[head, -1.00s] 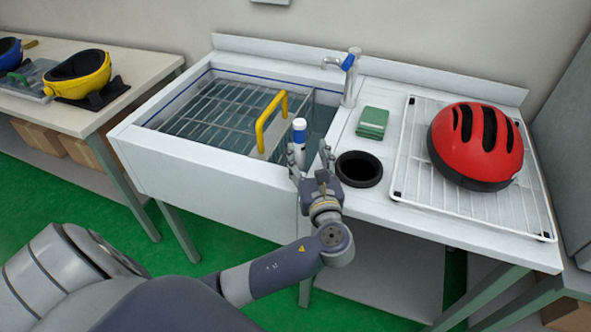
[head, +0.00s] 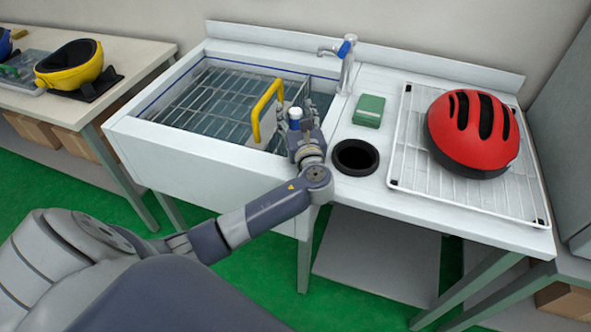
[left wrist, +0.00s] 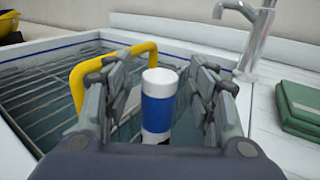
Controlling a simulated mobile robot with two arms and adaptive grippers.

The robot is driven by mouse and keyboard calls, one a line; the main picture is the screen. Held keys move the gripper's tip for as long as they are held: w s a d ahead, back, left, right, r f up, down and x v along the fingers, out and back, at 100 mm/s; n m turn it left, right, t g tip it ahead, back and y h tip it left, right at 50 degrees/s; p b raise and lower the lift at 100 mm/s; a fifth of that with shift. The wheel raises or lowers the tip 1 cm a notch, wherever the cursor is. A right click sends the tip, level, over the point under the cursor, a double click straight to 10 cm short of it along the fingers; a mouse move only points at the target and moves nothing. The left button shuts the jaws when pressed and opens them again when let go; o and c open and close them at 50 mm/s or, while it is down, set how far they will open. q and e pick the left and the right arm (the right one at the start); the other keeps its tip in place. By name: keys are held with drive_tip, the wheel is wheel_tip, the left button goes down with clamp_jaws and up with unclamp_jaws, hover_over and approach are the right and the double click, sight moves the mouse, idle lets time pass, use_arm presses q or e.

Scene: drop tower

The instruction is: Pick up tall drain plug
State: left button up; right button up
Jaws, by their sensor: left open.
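The tall drain plug (head: 295,115) is a white upright cylinder with a blue band, standing in the right part of the sink. It shows large in the left wrist view (left wrist: 158,105), between the two open fingers. My left gripper (head: 294,128) is open around the plug, with a finger on each side and no clear contact. Its fingers also show in the left wrist view (left wrist: 159,95). The plug's lower part is hidden by my gripper. My right gripper is not in view.
A yellow handle (head: 267,108) stands just left of the plug. The sink (head: 180,155) holds a wire rack and water.

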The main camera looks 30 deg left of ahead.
use_arm(q)
drive_tip(key=shift+w+a, duration=0.15)
drive_tip(key=shift+a, duration=0.05)
drive_tip(key=shift+r, duration=0.1)
clamp_jaws()
